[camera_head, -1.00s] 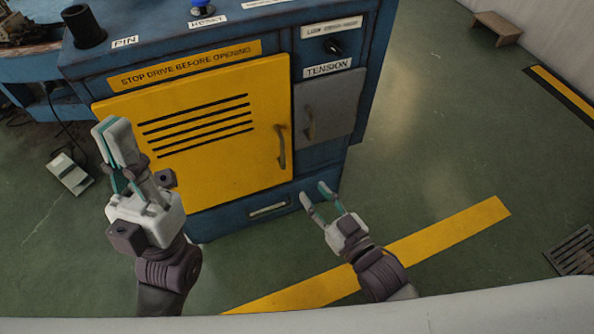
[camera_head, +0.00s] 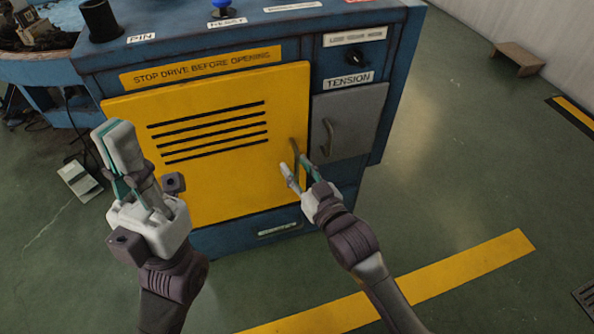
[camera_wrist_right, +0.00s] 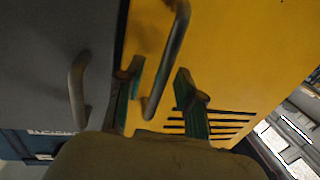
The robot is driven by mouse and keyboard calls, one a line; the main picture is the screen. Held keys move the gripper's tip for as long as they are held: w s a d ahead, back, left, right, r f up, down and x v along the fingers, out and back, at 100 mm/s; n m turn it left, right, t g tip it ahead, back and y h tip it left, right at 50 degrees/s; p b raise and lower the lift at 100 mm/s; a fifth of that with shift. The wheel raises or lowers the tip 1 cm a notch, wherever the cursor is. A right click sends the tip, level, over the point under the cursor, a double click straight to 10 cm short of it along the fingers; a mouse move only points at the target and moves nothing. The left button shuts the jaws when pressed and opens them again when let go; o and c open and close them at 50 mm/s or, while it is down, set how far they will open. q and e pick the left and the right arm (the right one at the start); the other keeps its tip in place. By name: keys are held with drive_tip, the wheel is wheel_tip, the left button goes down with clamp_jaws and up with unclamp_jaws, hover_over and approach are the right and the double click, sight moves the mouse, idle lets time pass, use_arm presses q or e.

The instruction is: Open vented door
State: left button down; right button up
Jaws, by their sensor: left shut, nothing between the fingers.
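The yellow vented door (camera_head: 225,185) is closed on the front of the blue machine, with dark slots across its upper part. Its upright handle (camera_head: 295,152) is near the door's right edge. My right gripper (camera_head: 296,165) is open at this handle. In the right wrist view the handle (camera_wrist_right: 168,60) shows between the two green-lined fingers (camera_wrist_right: 158,98), with gaps on both sides. My left gripper (camera_head: 114,158) is shut and empty, in front of the door's left side. It hides part of the door's left edge.
A grey door (camera_head: 350,118) with its own handle (camera_head: 329,136) is just right of the yellow door, under the TENSION label (camera_head: 348,80). Green floor (camera_head: 450,150) is free to the right. A small bench (camera_head: 519,58) stands at the back right.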

drive_tip(key=shift+w, duration=0.1)
clamp_jaws()
idle(0.5)
